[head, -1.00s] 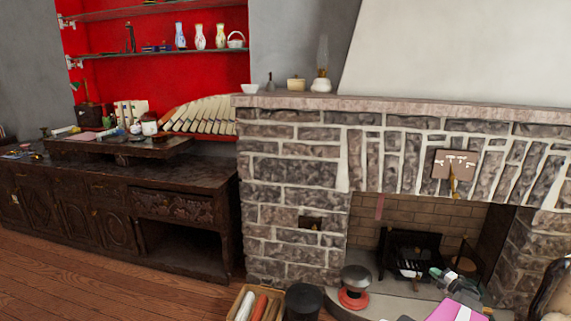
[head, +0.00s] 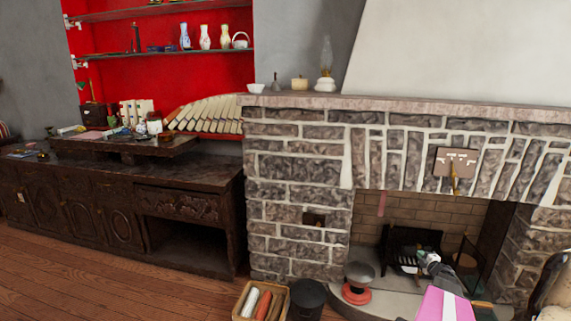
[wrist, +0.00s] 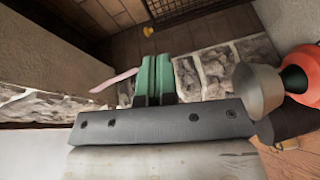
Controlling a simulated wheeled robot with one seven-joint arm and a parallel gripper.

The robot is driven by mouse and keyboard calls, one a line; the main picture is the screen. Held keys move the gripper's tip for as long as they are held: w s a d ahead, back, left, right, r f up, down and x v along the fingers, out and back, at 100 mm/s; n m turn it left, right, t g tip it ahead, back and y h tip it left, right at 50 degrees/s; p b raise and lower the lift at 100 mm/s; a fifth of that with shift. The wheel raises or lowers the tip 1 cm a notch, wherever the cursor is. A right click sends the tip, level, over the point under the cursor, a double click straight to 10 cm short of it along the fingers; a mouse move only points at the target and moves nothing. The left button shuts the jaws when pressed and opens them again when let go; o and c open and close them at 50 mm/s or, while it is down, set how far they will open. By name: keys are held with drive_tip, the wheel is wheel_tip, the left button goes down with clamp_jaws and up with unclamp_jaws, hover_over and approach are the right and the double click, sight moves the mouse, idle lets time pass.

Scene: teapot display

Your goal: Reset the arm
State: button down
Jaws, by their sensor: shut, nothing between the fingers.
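My gripper (head: 428,260) shows at the lower right of the head view, in front of the fireplace opening, with a pink and white part of my arm behind it. In the wrist view its two green fingers (wrist: 153,76) stand side by side, pressed together with nothing between them. A dark bar with screws lies below them. Nothing is held.
The stone fireplace (head: 300,165) holds a black grate (head: 410,245). A grey bowl on an orange base (head: 358,285) stands left of the gripper and shows close at right in the wrist view (wrist: 258,90). A black bin (head: 308,300) and wooden box (head: 240,302) stand further left. Floor is clear before the dark cabinet (head: 90,205).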

drive_tip(key=s+a+r+m+g+h, duration=0.1)
drive_tip(key=a+r+m+g+h, duration=0.25)
drive_tip(key=a+m, duration=0.35)
drive_tip(key=s+a+r+m+g+h, duration=0.15)
drive_tip(key=a+r+m+h, duration=0.25)
drive_tip(key=a, duration=0.5)
drive_tip(key=s+a+r+m+g+y, duration=0.2)
drive_tip(key=s+a+g, duration=0.4)
drive_tip(key=s+a, duration=0.6)
drive_tip(key=s+a+r+m+g+y, duration=0.2)
drive_tip(key=s+a+g, duration=0.4)
drive_tip(key=s+a, duration=0.6)
drive_tip(key=a+m+y, duration=0.1)
drive_tip(key=a+m, duration=0.1)
drive_tip(key=a, duration=0.5)
drive_tip(key=shift+r+m, duration=0.4)
drive_tip(key=shift+d, duration=0.1)
